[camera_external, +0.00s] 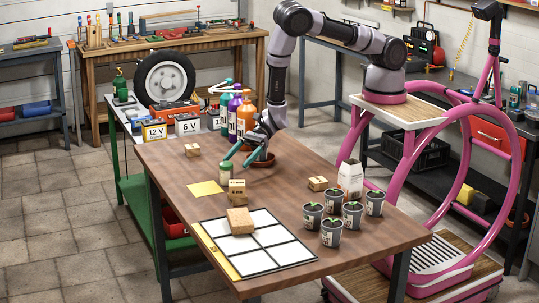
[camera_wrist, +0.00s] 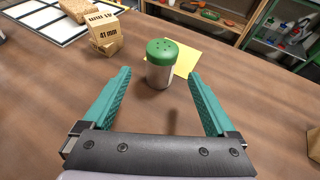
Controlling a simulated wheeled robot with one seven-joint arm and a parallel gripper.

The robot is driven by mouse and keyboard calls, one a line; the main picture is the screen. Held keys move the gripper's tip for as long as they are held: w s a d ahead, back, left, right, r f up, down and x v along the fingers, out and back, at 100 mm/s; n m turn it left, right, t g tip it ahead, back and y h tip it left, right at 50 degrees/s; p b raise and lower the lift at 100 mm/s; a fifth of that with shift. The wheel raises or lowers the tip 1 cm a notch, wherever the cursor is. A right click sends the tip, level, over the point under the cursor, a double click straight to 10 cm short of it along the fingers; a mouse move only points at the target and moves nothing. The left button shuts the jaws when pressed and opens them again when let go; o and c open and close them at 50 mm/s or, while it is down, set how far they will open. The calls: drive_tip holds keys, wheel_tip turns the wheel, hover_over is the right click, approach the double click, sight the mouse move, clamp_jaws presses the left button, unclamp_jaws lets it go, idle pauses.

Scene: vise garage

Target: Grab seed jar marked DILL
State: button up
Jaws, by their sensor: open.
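A small jar with a green perforated lid (camera_wrist: 160,66) stands upright on the table in the wrist view, at the near edge of a yellow sheet. It also shows in the external view (camera_external: 226,172). No label on it can be read, so I cannot tell whether it is marked DILL. My gripper (camera_wrist: 159,75) is open and empty, with teal fingers spread left and right of the jar's line. The jar sits just about at or beyond the fingertips, with space on both sides. In the external view my gripper (camera_external: 237,162) reaches down close to the jar.
The yellow sheet (camera_external: 205,188) lies by the jar. Cardboard boxes (camera_wrist: 105,35) stand to the jar's left in the wrist view. A white-panelled board (camera_external: 278,262), several seedling pots (camera_external: 331,232) and a white bag (camera_external: 350,178) occupy the table. Bottles (camera_external: 246,117) stand behind my gripper.

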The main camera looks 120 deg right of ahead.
sight(222, 175)
drive_tip(key=x, duration=0.9)
drive_tip(key=shift+w+a+r, duration=0.15)
drive_tip(key=shift+w+a, duration=0.05)
drive_tip(key=shift+w, duration=0.25)
drive_tip(key=c, duration=1.5)
drive_tip(key=shift+o, duration=0.2)
